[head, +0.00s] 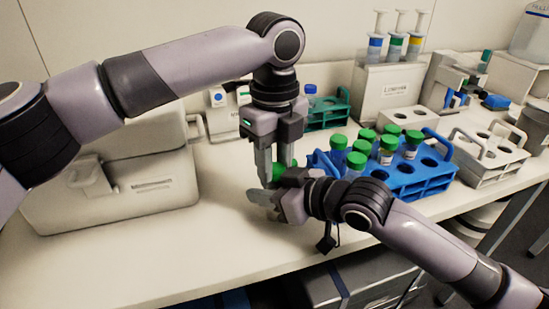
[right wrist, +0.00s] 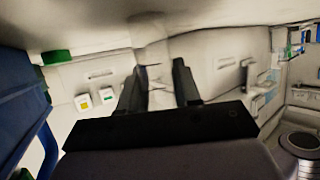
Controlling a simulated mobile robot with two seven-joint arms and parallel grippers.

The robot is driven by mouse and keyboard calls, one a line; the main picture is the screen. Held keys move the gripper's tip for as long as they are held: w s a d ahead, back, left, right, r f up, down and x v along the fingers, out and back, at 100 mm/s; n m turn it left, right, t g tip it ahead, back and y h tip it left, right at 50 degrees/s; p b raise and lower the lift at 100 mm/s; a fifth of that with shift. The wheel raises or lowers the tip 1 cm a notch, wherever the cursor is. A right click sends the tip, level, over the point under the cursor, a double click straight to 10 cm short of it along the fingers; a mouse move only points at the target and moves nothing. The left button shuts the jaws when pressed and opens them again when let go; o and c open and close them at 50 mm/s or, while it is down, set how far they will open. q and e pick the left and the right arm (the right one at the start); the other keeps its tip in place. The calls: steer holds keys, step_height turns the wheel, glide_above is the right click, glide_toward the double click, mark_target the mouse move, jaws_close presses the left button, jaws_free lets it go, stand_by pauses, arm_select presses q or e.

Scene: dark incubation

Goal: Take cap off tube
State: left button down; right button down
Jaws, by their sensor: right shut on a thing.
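In the head view my left gripper (head: 276,172) points straight down, its fingers to either side of a green cap (head: 281,169). I cannot tell whether they press on the cap. My right gripper (head: 270,198) comes in from the right just below it. It is shut on the tube under that cap; the tube's body is mostly hidden by the fingers. In the right wrist view the two dark fingers of my right gripper (right wrist: 160,88) stand apart with a pale, blurred shape between them.
A blue rack (head: 436,184) with several green-capped tubes stands right of the grippers. A teal rack (head: 325,116) is behind, and a white rack (head: 492,167) is farther right. A white case-like device (head: 120,196) stands at left. The front bench (head: 170,258) is clear.

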arm_select(q)
steer(key=n, duration=0.3)
stand_by(0.4)
steer(key=c, duration=0.8)
jaws_free()
steer(key=shift+r, duration=0.15)
